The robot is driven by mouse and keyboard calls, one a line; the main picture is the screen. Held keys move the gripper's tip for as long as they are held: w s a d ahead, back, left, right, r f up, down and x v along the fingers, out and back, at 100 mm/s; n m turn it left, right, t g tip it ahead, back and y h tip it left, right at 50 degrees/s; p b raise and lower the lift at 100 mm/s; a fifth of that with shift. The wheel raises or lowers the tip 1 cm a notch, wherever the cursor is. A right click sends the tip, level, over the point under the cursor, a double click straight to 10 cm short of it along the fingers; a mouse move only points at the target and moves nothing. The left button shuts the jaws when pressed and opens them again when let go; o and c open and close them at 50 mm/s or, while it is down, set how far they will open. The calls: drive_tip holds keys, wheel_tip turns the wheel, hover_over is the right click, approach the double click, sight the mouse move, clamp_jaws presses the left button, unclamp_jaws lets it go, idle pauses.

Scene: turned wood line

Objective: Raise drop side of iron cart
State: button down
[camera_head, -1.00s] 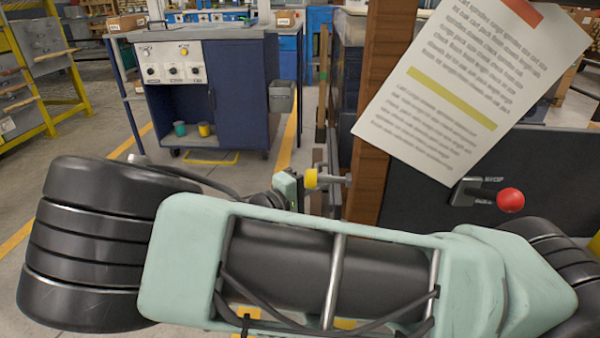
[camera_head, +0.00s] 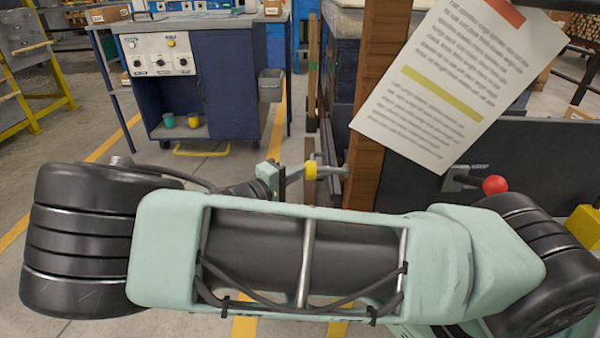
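A dark grey panel (camera_head: 545,155), which looks like a side of the iron cart, stands at the right behind my arm. A latch lever with a red knob (camera_head: 495,185) sits in front of it. Left of it is a brown post (camera_head: 372,110). A metal bar with a yellow collar (camera_head: 311,170) sticks out left of the post. My gripper (camera_head: 288,174), past my pale green and black arm, is just left of the collar. Its fingers are small and partly hidden, so I cannot tell whether they are open or touch the collar. The cart's lower part is hidden by my arm.
A paper sheet (camera_head: 450,85) hangs in front of the post. A blue workbench with a control panel (camera_head: 158,54) stands at the back left, with a grey bin (camera_head: 270,86) on its side. A yellow rack (camera_head: 40,105) is at far left. Floor between them is clear.

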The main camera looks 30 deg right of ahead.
drive_tip(key=s+a+p, duration=0.2)
drive_tip(key=a, duration=0.7)
drive_tip(key=shift+a, duration=0.25)
drive_tip(key=s+a+f+n+g+y, duration=0.1)
drive_tip(key=s+a+f+g+y, duration=0.15)
drive_tip(key=s+g+y, duration=0.6)
drive_tip(key=s+a+r+n+t+y, duration=0.25)
drive_tip(key=s+r+y, duration=0.25)
drive_tip(key=s+r, duration=0.25)
drive_tip(key=s+a+r+n+t+y, duration=0.25)
drive_tip(key=s+a+r+y, duration=0.2)
drive_tip(key=s+r, duration=0.35)
wheel_tip(320, 180, up, 30)
drive_tip(key=s+p, duration=0.1)
drive_tip(key=p, duration=3)
drive_tip(key=shift+f, duration=0.15)
